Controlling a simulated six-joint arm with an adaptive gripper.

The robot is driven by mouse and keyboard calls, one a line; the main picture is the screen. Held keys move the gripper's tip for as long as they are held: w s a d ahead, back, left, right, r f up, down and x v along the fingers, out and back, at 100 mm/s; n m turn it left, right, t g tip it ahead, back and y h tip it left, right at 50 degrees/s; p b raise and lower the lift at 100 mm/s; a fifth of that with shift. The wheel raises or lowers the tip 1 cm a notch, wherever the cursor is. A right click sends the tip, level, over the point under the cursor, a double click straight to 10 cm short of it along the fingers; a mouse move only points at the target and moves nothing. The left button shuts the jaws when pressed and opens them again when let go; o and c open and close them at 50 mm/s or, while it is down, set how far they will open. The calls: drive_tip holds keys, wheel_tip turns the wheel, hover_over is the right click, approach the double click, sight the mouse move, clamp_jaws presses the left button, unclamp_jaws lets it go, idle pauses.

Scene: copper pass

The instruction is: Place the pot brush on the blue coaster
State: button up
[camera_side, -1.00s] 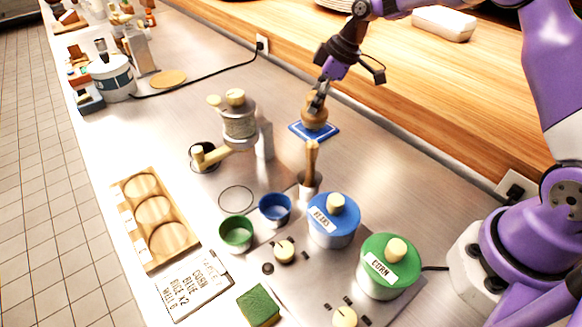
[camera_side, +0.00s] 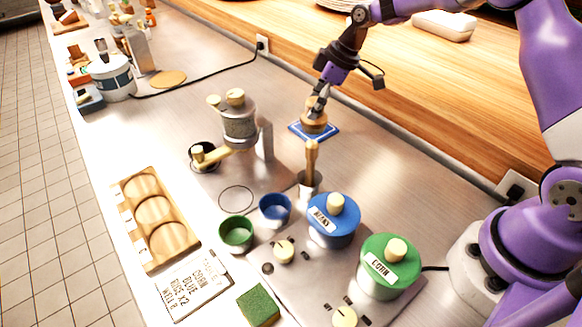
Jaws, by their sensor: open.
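The pot brush (camera_side: 313,123), a round wooden-topped brush, stands on the blue coaster (camera_side: 330,133) at the back middle of the steel counter. The coaster is a blue square with a pale border line. My gripper (camera_side: 318,106) is just above the brush, with its fingers at the brush's top. The jaws are open, though the fingers are small and partly overlap the brush in this view. The brush looks upright.
A grinder-like machine (camera_side: 239,122) stands left of the coaster. In front are a wooden-handled tool in a metal cup (camera_side: 310,182), a blue-lidded pot (camera_side: 333,222) and a green-lidded pot (camera_side: 388,268). Counter right of the coaster is clear.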

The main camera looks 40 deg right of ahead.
drive_tip(key=v, duration=1.1)
drive_tip(key=s+a+r+m+t+h, duration=0.1)
drive_tip(key=s+a+r+m, duration=0.4)
drive_tip(key=s, duration=0.3)
drive_tip(key=s+f+m+t+h, duration=0.1)
drive_tip(key=s+f+m+h, duration=0.1)
drive_tip(key=s, duration=1)
drive_tip(key=shift+s+f+m, duration=0.35)
drive_tip(key=shift+f+m, duration=0.2)
drive_tip(key=shift+m, duration=0.45)
